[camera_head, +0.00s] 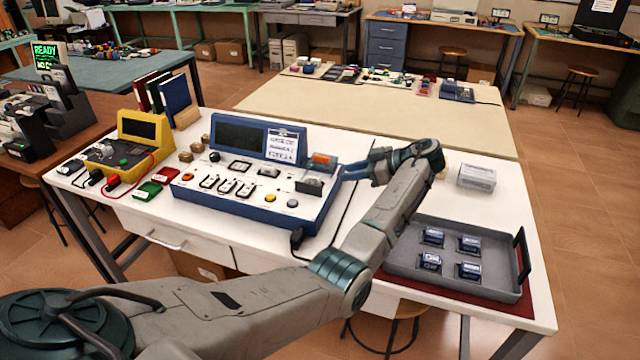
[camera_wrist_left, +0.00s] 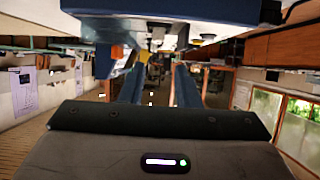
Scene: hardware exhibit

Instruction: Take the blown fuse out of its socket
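A blue-framed console (camera_head: 250,205) with a dark screen and white panel stands on the white bench. A small orange block (camera_head: 322,160), perhaps the fuse, sits at its upper right corner. A black block (camera_head: 309,186) is on the panel just below; I cannot tell which is the fuse socket. My left gripper (camera_head: 345,172) points left at this corner, with its fingertips close beside the orange block. In the left wrist view its two blue fingers (camera_wrist_left: 158,85) are apart with nothing seen between them. An orange patch (camera_wrist_left: 117,51) shows beyond the left finger. My right gripper is out of view.
A grey tray (camera_head: 400,262) with several dark blue boxed parts lies at the bench's right front. A white box (camera_head: 477,177) stands behind it. A yellow meter (camera_head: 135,140) and red and green pads are at the left. A black cable runs beside the console.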

